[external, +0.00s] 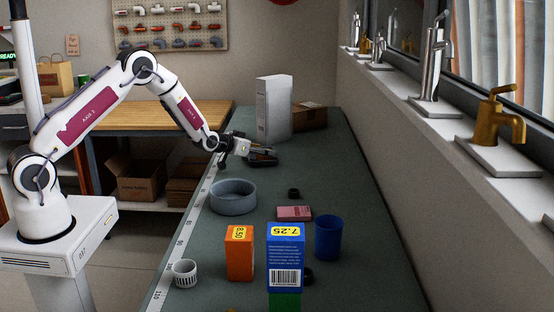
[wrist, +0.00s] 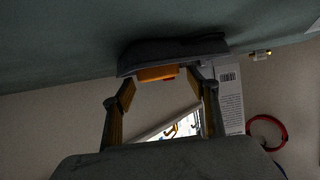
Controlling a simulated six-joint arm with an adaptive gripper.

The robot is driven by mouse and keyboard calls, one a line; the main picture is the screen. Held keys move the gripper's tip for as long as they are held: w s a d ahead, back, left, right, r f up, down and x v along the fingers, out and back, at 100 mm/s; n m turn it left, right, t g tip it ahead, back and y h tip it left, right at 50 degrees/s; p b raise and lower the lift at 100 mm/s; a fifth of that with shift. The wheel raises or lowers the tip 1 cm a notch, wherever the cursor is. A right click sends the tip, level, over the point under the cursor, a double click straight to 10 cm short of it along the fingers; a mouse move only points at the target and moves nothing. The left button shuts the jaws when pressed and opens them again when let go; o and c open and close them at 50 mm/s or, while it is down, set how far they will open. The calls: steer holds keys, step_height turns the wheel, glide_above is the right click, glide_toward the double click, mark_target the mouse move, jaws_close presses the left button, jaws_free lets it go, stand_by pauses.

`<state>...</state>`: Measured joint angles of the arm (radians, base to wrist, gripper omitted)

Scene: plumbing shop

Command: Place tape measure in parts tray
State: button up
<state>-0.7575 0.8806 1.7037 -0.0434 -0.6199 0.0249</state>
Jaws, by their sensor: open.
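A dark grey object with an orange part and a small red part (wrist: 157,72), which looks like the tape measure, lies on the bench just beyond my fingertips. In the external view it is a low dark shape (external: 263,159) at the far part of the bench, partly hidden by my gripper (external: 247,149). In the wrist view my gripper (wrist: 163,80) is open, its two fingers apart with nothing held between them. A round blue-grey dish (external: 233,207), apparently the parts tray, sits nearer the camera on the bench's left side and looks empty.
A tall white box (external: 273,108) and a brown carton (external: 310,117) stand behind the dark object. A pink box (external: 294,213), blue cup (external: 328,238), orange box (external: 239,254), blue box (external: 286,255) and white slotted cup (external: 185,273) stand nearer.

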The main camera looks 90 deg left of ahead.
steer(key=shift+v, duration=6.05)
steer(key=d+r+m+h, duration=0.15)
steer(key=d+r, duration=0.25)
steer(key=d, duration=0.5)
steer(key=s+d+r+m+h, duration=0.1)
steer(key=d+r+h, duration=0.1)
steer(key=d+r, duration=0.5)
steer(key=d+r+m+h, duration=0.2)
steer(key=d, duration=0.9)
steer(key=s+d+r+m+g+h, duration=0.1)
steer(key=s+d+m+g+h, duration=0.1)
steer(key=s+d, duration=0.7)
steer(key=s+d+r+m+g+h, duration=0.1)
steer(key=s+d+m+h, duration=0.1)
steer(key=s+d, duration=0.8)
steer(key=s, duration=0.6)
steer(key=shift+s+d+r+g, duration=0.2)
steer(key=shift+d+r+g, duration=0.05)
steer(key=shift+g, duration=0.15)
